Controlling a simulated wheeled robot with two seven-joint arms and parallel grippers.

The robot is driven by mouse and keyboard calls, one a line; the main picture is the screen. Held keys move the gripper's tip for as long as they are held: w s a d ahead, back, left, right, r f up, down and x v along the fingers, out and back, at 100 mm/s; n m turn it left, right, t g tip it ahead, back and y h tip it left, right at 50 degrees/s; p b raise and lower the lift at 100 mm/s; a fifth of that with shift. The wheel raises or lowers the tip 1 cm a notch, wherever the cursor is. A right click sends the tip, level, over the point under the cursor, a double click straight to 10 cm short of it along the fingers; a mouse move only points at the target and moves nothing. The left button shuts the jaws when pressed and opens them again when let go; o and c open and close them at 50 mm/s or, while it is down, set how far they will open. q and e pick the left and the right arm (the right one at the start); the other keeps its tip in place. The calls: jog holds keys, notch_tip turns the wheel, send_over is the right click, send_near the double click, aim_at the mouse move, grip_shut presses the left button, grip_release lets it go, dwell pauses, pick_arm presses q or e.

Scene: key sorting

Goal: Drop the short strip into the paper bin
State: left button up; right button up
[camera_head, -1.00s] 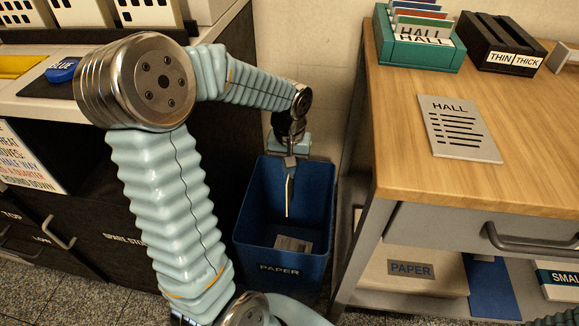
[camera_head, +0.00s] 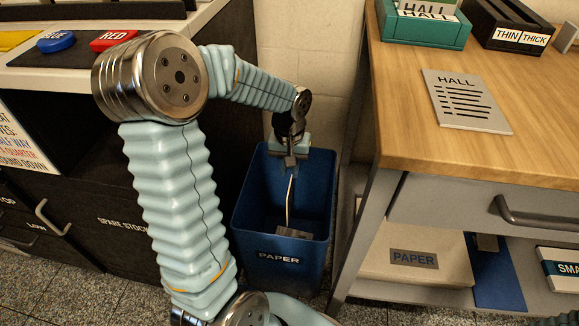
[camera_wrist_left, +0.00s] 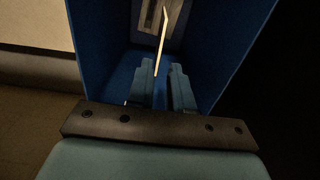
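The paper bin (camera_head: 283,258) is blue, labelled PAPER, and stands on the floor between the dark cabinet and the wooden table. My left gripper (camera_head: 291,163) points down over its opening. In the left wrist view my left gripper (camera_wrist_left: 164,76) shows two fingers with a gap between them. The pale short strip (camera_head: 290,205) stands nearly upright inside the bin, just below the fingertips. It also shows in the left wrist view (camera_wrist_left: 164,38), its near end by the fingertips; I cannot tell if it touches one. My right gripper is not seen.
A greyish piece (camera_head: 294,232) lies in the bin. The wooden table (camera_head: 410,130) on the right holds a HALL card (camera_head: 466,101), a teal holder (camera_head: 424,30) and a THIN/THICK box (camera_head: 506,40). The cabinet (camera_head: 105,225) with blue and red buttons is left.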

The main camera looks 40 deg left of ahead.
pick_arm(q)
jog(key=shift+o, duration=0.7)
notch_tip(320, 180, up, 14)
jog(key=p, duration=0.2)
jog(key=shift+f, duration=0.1)
dwell(0.3)
